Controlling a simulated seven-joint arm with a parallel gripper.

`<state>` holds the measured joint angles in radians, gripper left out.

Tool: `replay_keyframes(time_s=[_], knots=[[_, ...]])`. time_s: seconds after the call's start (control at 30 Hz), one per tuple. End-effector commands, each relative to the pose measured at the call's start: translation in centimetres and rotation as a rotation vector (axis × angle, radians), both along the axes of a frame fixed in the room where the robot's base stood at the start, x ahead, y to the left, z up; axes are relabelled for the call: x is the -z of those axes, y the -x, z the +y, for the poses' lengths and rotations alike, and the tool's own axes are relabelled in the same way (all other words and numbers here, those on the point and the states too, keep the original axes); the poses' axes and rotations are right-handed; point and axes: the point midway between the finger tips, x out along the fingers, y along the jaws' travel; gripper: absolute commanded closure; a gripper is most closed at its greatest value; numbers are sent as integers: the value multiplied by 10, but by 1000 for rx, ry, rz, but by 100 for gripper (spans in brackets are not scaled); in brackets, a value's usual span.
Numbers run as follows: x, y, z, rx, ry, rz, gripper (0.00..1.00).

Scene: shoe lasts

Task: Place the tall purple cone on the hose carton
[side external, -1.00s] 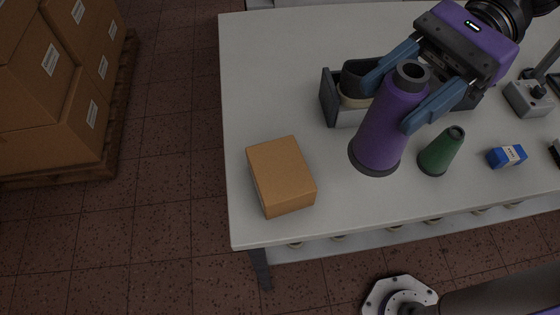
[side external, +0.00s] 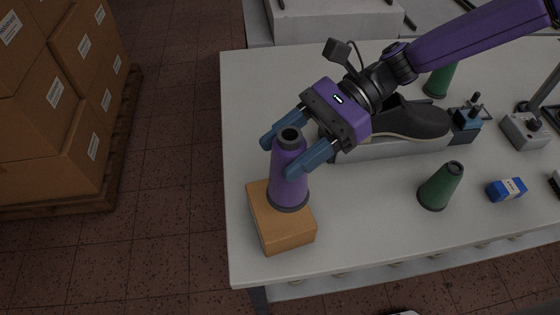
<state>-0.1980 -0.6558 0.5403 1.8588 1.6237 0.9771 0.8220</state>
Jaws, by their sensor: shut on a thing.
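The tall purple cone (side external: 288,180) is upright in the side external view, with a dark top ring and a dark base ring. My gripper (side external: 288,156) is shut on the cone's upper part, one blue finger on each side. The cone's base shows over the top of the brown hose carton (side external: 285,236), near its back right part. I cannot tell whether the base touches the carton or is a little above it. The carton lies near the table's front left corner.
A green cone (side external: 440,187) stands to the right, and another green cone (side external: 439,80) stands at the back. A holder with a dark shoe last (side external: 410,120) is behind. A blue box (side external: 506,190) lies at the right. The table (side external: 350,215) is clear right of the carton.

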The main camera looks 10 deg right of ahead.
Motion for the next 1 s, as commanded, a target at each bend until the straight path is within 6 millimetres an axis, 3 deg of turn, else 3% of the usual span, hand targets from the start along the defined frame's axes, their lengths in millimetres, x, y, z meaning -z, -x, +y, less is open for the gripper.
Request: replay_keyframes(time_s=[0.27, 0.53, 0.97, 1.0], knots=[[15, -7, 11, 0, -1, 0, 100], [46, -8, 13, -1, -1, 1, 100], [51, -8, 13, 0, -2, 0, 100], [51, -8, 13, 0, -1, 0, 36]])
